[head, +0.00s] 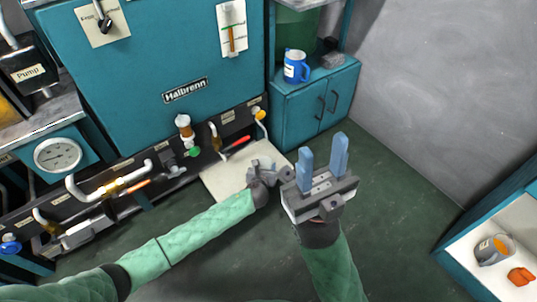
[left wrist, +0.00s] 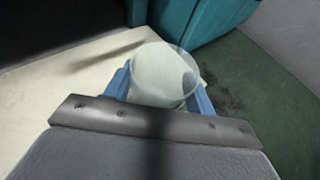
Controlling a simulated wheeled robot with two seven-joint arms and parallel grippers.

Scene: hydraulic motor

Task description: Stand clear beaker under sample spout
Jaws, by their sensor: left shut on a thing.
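The clear beaker (left wrist: 165,75) is between the blue fingers of my left gripper (left wrist: 160,88) in the left wrist view, with its round rim and see-through wall showing. My left gripper (head: 264,166) is shut on it above the cream mat (head: 222,182); the beaker is hard to make out in the head view. I cannot tell whether its base touches the mat. Several small taps and pipes run along the dark panel behind; a red-handled one (head: 238,146) is nearest the mat. I cannot tell which is the sample spout. My right gripper (head: 323,158) is open and empty, fingers pointing up.
The teal Halbrenn machine (head: 165,55) stands behind. A teal cabinet (head: 318,95) at the back carries a blue mug (head: 296,66). A shelf at the lower right holds a grey mug (head: 494,249) and an orange object (head: 521,276). Green floor right of the mat is clear.

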